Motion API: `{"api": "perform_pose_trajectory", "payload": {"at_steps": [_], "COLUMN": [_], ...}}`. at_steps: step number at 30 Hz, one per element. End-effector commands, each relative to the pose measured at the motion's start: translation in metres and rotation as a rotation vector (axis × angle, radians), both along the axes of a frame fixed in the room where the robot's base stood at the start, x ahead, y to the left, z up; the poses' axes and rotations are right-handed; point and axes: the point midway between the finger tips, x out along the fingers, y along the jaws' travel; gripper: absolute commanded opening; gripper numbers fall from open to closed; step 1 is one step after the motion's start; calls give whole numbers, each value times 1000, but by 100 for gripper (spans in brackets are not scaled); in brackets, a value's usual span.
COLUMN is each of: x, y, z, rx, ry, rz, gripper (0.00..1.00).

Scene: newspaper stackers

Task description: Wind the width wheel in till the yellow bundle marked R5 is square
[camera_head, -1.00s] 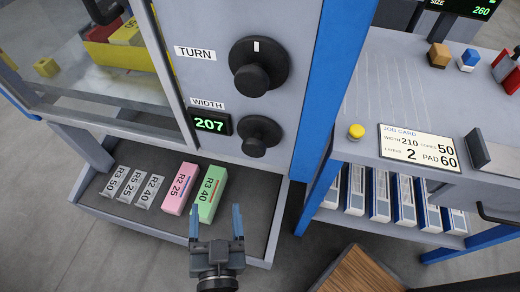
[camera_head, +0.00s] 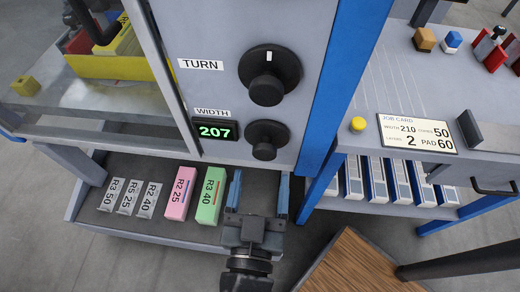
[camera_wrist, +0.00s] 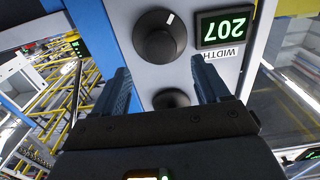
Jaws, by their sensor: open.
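The width wheel (camera_head: 267,138) is a black knob beside the green display (camera_head: 214,132), which reads 207. In the wrist view, the width wheel (camera_wrist: 159,36) and display (camera_wrist: 222,27) appear upside down, with a white mark on the wheel. My gripper (camera_head: 260,178) is open and empty, just below the wheel in the head view and not touching it. In the wrist view, the gripper's fingers (camera_wrist: 161,66) stand apart on either side of the knobs.
The TURN knob (camera_head: 268,75) sits above the width wheel. The blue post (camera_head: 345,75) stands right of the panel. A job card (camera_head: 417,133) reads width 210.

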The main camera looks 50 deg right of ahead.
Motion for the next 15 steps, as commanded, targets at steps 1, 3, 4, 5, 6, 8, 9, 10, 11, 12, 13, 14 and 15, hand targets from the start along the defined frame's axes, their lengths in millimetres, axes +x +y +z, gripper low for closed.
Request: {"api": "perform_pose_trajectory", "payload": {"at_steps": [1,3,4,5,6,8,9,10,11,12,13,14,15], "x": [5,11,14,17,21,26,28,30,32,34,35,36,37], "y": [-7,-17,-21,-24,-29,-36,-39,-42,-44,-47,-49,-50,-51], "z": [1,1,1,1,1,1,0,0,0,0,0,0,0], "rx": [-3,-3,-3,-2,-2,-1,0,0,1,0,0,0,1], "ry": [-2,-3,-3,-3,-3,-2,-3,-2,-2,-1,-1,-1,-1], "rz": [-3,-4,-3,-2,-3,-2,-2,-1,-1,-2,-2,-1,-1], "gripper": [75,75,75,75,75,75,75,75,75,75,75,75,75]}}
